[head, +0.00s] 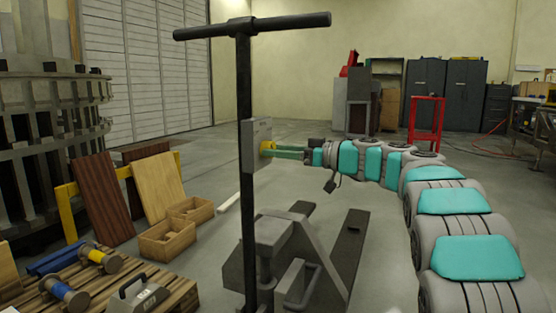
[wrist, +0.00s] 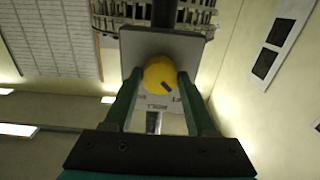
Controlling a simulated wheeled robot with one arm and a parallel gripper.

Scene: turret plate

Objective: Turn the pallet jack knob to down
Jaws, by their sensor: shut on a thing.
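The pallet jack (head: 277,235) stands in the middle of the head view, with an upright dark post and a T-handle (head: 250,25) on top. A grey plate (head: 257,132) is fixed on the post. The yellow knob (head: 266,148) sits on this plate. In the wrist view the yellow knob (wrist: 160,74) shows a dark pointer mark toward its lower right. My gripper (head: 273,151) reaches in from the right, with its green fingers shut on the knob from both sides.
A wooden pallet (head: 170,290) with spools lies at the lower left. Wooden crates (head: 168,238) and leaning boards (head: 105,197) stand behind it. A red stand (head: 426,122) and dark cabinets (head: 463,92) are at the back right.

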